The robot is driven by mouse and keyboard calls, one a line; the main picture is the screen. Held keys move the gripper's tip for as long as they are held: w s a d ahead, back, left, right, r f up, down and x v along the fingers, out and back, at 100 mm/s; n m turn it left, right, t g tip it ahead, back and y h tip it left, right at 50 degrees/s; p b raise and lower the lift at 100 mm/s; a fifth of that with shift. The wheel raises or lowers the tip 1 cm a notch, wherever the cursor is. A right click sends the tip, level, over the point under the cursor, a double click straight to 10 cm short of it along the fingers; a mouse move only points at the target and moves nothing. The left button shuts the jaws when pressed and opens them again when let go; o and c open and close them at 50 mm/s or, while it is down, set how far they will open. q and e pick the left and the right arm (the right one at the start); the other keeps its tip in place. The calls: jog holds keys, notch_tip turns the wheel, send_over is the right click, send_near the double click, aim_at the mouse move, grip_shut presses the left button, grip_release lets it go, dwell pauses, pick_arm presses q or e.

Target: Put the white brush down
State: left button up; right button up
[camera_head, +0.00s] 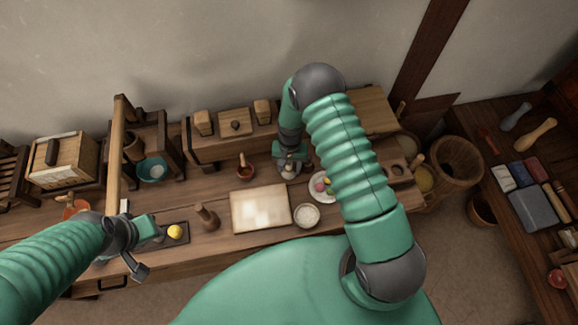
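My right gripper (290,163) points down over the back middle of the wooden worktop (215,240). A small pale thing, which looks like the white brush (289,172), sits between its fingertips. The fingers look closed on it, and the upper part of it is hidden by them. I cannot tell whether its lower end touches the worktop. My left gripper (143,248) is over the front left of the worktop, its fingers apart, beside a dark tray (183,238) with a yellow ball (175,231).
A pale board (260,208) lies in the middle, with a bowl of white stuff (306,215) to its right. A wooden stamp (207,217) stands left of the board. A plate (320,187) and small brown pot (245,172) flank the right gripper. A wooden post (116,150) rises near the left arm.

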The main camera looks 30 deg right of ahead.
jog(key=shift+o, duration=1.2)
jog(key=shift+d, duration=0.1)
notch_tip(320, 180, up, 15)
jog(key=s+a+r+n+t, duration=0.3)
jog(key=s+r+n, duration=0.3)
jog(key=s+r, duration=0.4)
jog(key=shift+s+a+r+b, duration=0.25)
jog(key=shift+s+b, duration=0.15)
jog(key=shift+s, duration=0.85)
